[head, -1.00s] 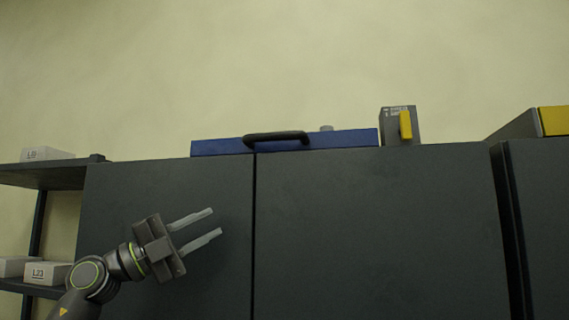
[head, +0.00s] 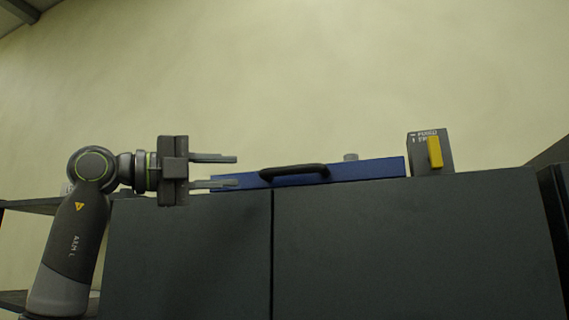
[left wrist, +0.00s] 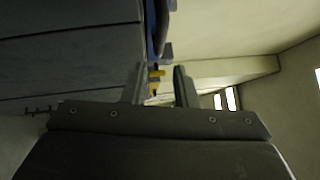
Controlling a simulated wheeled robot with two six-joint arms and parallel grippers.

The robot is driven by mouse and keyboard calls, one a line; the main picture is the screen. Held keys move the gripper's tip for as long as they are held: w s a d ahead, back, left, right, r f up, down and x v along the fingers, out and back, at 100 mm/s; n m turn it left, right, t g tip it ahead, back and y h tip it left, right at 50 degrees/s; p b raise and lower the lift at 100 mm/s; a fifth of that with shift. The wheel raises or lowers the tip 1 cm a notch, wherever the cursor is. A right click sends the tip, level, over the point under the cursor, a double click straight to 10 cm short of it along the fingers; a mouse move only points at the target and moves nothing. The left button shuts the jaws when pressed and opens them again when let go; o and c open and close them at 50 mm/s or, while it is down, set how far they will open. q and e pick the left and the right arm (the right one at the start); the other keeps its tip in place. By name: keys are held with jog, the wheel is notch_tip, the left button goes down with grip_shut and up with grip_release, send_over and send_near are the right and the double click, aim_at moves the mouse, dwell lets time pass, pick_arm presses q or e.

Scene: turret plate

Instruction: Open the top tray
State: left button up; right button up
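The top tray (head: 365,171) is a flat blue tray on top of the dark grey cabinet, with a dark bar handle (head: 293,172) on its front. Its blue edge also shows in the left wrist view (left wrist: 152,38). My left gripper (head: 236,172) is open and empty in the head view, its fingers pointing right, with the handle to the right of the fingertips. The lower finger overlaps the tray's left end in the picture; I cannot tell whether they touch. In the left wrist view my left gripper (left wrist: 158,72) shows two fingers apart with nothing held. My right gripper is not in view.
A grey box with a yellow lever (head: 434,152) stands on the cabinet right of the tray. The dark cabinet front (head: 400,250) fills the lower part of the view. A shelf (head: 30,206) is at the left. The wall space above the tray is clear.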

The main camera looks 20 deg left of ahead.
aim_at(285, 171)
pick_arm(q)
jog(key=p+x, duration=0.4)
jog(key=x, duration=0.7)
jog(key=shift+w+d, duration=0.1)
jog(key=shift+d, duration=0.1)
jog(key=shift+w+d+p, duration=0.25)
jog(key=shift+d+p, duration=0.05)
jog(key=shift+p, duration=0.05)
grip_shut()
